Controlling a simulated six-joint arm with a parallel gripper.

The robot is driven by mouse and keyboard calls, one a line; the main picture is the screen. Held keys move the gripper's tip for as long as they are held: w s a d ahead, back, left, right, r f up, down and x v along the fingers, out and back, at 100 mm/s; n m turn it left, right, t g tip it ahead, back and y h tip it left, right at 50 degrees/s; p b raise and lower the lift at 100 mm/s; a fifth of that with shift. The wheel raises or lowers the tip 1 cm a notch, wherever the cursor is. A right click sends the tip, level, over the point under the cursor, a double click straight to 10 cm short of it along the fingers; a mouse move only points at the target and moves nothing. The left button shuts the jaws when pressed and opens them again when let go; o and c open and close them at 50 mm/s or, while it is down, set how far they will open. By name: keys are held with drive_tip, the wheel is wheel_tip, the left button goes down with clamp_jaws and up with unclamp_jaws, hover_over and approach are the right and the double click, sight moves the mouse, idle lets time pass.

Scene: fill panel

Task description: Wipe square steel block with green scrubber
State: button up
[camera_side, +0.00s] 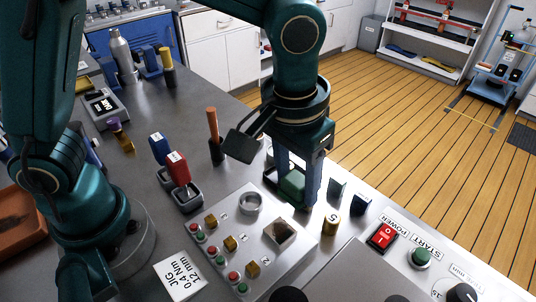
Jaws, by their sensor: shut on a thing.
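My gripper (297,186) points down beyond the far right edge of the grey panel. It is shut on a green block, which looks like the scrubber (291,184); the fingers partly hide it. I cannot tell whether its underside touches the surface below.
The panel (228,268) carries a round steel ring (250,203), brass cubes and red and green buttons. A brass cylinder marked 5 (331,224) and dark blocks (337,190) stand to the right, near a red power switch (381,237). Blue and red handled tools (178,168) stand left.

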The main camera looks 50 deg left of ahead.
sight(290, 226)
drive_tip(key=shift+f, duration=2.8)
drive_tip(key=shift+s+f, duration=0.5)
drive_tip(key=shift+f, duration=0.05)
drive_tip(key=shift+c, duration=0.5)
drive_tip(key=shift+s, duration=2.25)
drive_tip(key=shift+w, duration=2.65)
drive_tip(key=shift+w+r, duration=0.15)
drive_tip(key=shift+w, duration=0.05)
drive_tip(key=shift+s+r, duration=0.1)
drive_tip(key=shift+r, duration=3.8)
drive_tip(key=shift+r, duration=0.1)
